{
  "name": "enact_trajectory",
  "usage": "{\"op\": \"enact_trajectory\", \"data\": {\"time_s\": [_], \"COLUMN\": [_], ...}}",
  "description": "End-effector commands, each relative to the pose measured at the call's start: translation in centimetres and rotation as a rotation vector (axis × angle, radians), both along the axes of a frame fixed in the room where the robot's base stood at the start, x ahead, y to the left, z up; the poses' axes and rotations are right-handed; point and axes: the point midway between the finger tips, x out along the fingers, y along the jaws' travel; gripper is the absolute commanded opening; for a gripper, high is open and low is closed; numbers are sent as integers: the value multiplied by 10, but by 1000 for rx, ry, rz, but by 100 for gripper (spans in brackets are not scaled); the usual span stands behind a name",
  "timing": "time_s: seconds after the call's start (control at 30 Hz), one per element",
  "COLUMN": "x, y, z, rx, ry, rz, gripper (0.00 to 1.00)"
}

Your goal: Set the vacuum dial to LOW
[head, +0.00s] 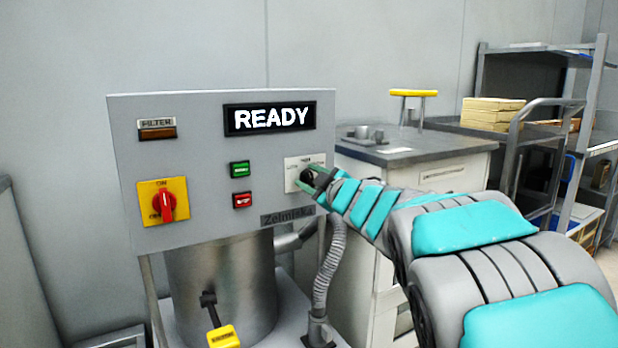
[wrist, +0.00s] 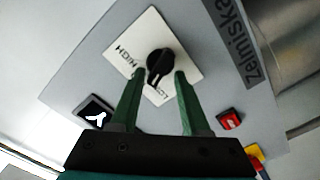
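The vacuum dial (wrist: 160,62) is a round black knob with a pointer, on a white plate (wrist: 183,48) marked HIGH and LOW. In the wrist view its pointer leans down and slightly left, toward the LOW side; the exact setting is hard to read. My gripper (wrist: 159,74) is open, with its two green fingers apart and their tips at either side of the lower part of the dial. I cannot tell whether they touch it. In the head view my gripper (head: 312,180) reaches the plate (head: 292,165) from the right and partly hides the dial.
The grey panel (head: 210,205) carries a READY display (head: 270,118), a green button (head: 240,169), a red button (head: 242,200) and a red switch on yellow (head: 165,206). A ribbed hose (head: 328,265) hangs below my gripper. A cabinet (head: 440,175) stands behind my arm.

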Motion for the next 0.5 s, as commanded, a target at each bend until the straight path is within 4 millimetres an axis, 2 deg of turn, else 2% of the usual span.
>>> {"op": "enact_trajectory", "data": {"time_s": [0.27, 0.5], "x": [-4, -22], "y": [-2, -14], "z": [2, 2], "rx": [1, 2], "ry": [-3, -2], "rz": [1, 0], "gripper": [46, 46]}}
